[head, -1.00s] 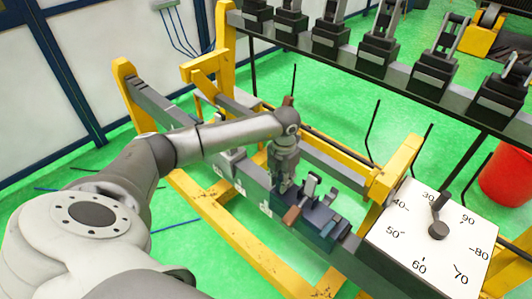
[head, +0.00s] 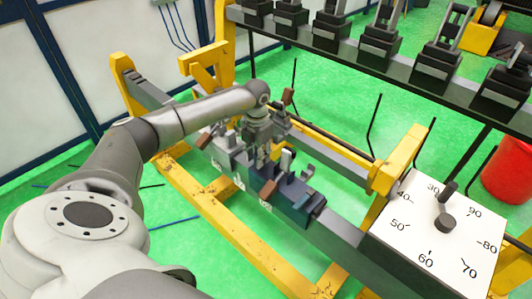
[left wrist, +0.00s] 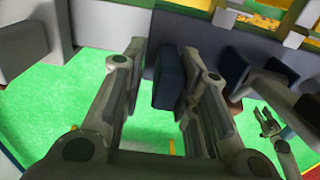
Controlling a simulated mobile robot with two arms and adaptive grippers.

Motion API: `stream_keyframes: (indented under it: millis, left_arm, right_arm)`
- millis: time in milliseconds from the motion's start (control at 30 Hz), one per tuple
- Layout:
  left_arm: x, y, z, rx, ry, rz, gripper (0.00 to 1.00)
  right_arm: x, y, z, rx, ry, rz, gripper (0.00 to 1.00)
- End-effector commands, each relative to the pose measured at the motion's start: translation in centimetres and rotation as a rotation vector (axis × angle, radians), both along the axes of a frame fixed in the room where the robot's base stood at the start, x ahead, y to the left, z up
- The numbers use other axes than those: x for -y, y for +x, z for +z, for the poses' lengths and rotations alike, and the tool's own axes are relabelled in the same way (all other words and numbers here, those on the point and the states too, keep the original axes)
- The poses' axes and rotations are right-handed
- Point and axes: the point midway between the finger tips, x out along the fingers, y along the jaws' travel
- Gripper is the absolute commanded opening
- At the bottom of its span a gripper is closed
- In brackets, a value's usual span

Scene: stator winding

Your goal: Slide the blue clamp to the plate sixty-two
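The blue clamp (head: 298,203), a dark blue block with upright grey levers and a brown-tipped handle, sits on the grey rail in the head view. My left gripper (head: 262,152) points down at the rail by its left end. In the left wrist view a dark blue upright block (left wrist: 168,78) stands between the two fingers of my left gripper (left wrist: 166,85). The fingers are apart, with a narrow gap beside the block; contact is unclear.
Another grey clamp (head: 222,143) stands on the rail left of my left gripper. A white dial board (head: 435,245) marked 30 to 90 stands at right. Yellow frame beams (head: 225,225) surround the rail. A dark shelf of black clamps (head: 400,72) runs behind.

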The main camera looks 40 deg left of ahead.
Motion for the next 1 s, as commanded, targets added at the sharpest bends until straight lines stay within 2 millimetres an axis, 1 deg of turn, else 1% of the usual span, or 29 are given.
stream_keyframes:
  millis: [33, 267, 567, 1000]
  left_arm:
    - [-0.9, 0.0, -0.1, 0.001, 0.005, 0.007, 0.25]
    - [-3.1, 0.2, -0.1, 0.001, 0.005, 0.006, 0.25]
    - [-3.2, 0.2, 0.0, 0.000, 0.002, 0.002, 0.25]
    - [-4.0, 0.3, 0.0, 0.000, 0.002, 0.003, 0.25]
  right_arm:
    - [0.0, 0.0, -0.4, 0.000, 0.000, 0.000, 0.38]
    - [-0.1, 0.0, -1.3, 0.000, 0.001, 0.000, 0.38]
    - [-0.2, 0.0, -1.2, 0.000, 0.003, -0.001, 0.38]
    - [-0.4, 0.0, -1.6, 0.000, 0.004, -0.001, 0.38]
